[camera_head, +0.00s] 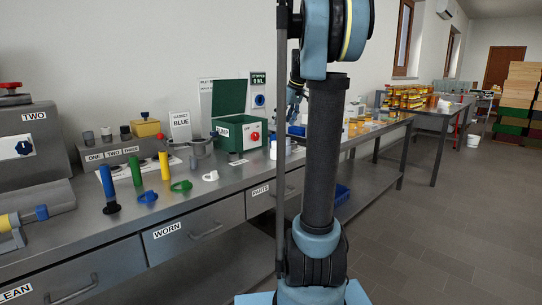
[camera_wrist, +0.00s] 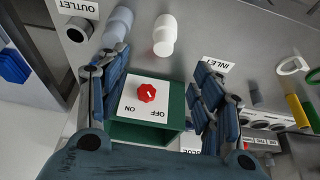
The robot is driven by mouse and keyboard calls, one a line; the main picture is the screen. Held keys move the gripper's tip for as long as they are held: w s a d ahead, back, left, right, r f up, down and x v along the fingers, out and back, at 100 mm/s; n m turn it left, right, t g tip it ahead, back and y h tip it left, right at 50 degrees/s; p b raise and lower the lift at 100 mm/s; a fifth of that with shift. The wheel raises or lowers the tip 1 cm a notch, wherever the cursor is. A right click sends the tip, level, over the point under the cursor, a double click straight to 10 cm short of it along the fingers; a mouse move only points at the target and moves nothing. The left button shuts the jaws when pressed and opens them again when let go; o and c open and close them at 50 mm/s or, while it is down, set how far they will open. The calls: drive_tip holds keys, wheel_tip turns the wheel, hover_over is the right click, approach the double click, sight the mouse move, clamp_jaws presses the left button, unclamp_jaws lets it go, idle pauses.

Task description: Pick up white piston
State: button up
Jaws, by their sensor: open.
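A white piston (camera_wrist: 165,35) shows in the wrist view as a short white cylinder with a rounded end, on the grey bench top beyond the green pump box. A white cylinder (camera_head: 273,150) beside the box in the head view seems to be the same piston. My gripper (camera_wrist: 160,65) is open, its blue fingers spread on either side of the pump box in the picture, with nothing between them held. The piston appears ahead of the fingertips and apart from them.
The green pump box (camera_wrist: 173,110) with a red knob (camera_wrist: 147,93) lies below the fingers. A pale grey cylinder (camera_wrist: 118,24) is left of the piston, near the OUTLET label (camera_wrist: 78,7). Blue, green and yellow cylinders and rings (camera_head: 181,186) stand along the bench at left.

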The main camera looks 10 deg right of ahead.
hover_over(273, 150)
drive_tip(key=f, duration=0.6)
drive_tip(key=d+f, duration=0.1)
drive_tip(key=f, duration=0.2)
drive_tip(key=shift+w+f, duration=0.1)
drive_tip(key=shift+w, duration=0.3)
drive_tip(key=shift+d+x, duration=0.15)
drive_tip(key=shift+x, duration=1.45)
drive_tip(key=shift+d+x, duration=0.15)
drive_tip(key=shift+x, duration=1.4)
drive_tip(key=shift+f, duration=0.1)
drive_tip(key=c, duration=1.2)
